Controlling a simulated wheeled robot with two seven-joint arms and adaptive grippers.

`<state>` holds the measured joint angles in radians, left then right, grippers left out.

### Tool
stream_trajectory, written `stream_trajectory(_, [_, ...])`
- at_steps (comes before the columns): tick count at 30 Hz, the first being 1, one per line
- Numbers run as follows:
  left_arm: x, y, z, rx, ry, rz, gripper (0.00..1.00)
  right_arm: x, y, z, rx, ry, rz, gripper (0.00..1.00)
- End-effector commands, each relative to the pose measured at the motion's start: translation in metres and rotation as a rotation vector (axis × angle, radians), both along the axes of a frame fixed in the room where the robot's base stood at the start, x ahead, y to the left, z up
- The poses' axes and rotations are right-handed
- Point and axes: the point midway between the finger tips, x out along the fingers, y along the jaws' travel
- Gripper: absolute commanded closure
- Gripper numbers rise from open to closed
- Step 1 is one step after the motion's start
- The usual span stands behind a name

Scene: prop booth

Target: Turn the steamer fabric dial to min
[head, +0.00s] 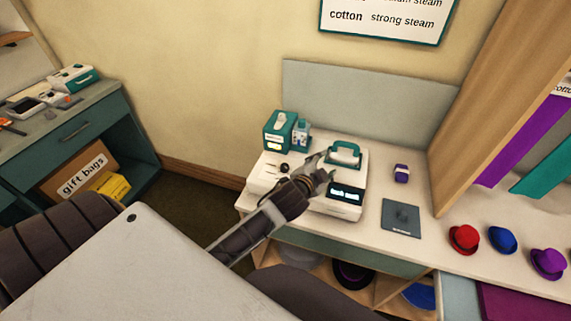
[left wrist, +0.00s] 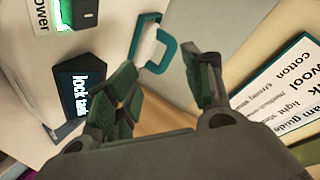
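The steamer (head: 318,208) is a white unit with a teal handle (head: 345,153) and a dark display (head: 346,195) on the counter. A small dark knob (head: 284,168) sits on its left part; I cannot tell whether it is the fabric dial. My left gripper (head: 317,163) is over the steamer, between knob and handle. In the left wrist view, its fingers (left wrist: 163,72) are spread with nothing between them. That view also shows the handle (left wrist: 150,45), a display (left wrist: 80,88) reading something like "lock tank", and a black switch (left wrist: 84,12) on lit green, marked "power". My right gripper is out of view.
Several hats, including a red one (head: 464,239), are farther right. A steam guide sign (head: 385,20) hangs above.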

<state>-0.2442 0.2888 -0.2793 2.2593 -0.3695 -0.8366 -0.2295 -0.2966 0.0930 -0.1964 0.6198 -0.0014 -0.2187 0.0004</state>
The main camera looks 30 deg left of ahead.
Motion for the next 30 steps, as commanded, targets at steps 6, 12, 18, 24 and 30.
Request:
stream_trajectory(6, [0.031,-0.024,0.056,0.168,-0.231,-0.125,0.5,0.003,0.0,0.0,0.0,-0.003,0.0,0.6])
stream_trajectory(12, [0.046,-0.054,0.107,0.343,-0.451,-0.25,0.5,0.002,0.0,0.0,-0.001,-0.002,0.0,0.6])
stream_trajectory(18, [0.05,-0.088,0.15,0.529,-0.661,-0.377,0.5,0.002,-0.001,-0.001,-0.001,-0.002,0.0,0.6])
stream_trajectory(24, [0.044,-0.123,0.181,0.723,-0.861,-0.508,0.5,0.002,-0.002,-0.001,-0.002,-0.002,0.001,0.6])
stream_trajectory(30, [0.031,-0.157,0.197,0.924,-1.052,-0.647,0.5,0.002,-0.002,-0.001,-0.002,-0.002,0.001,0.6])
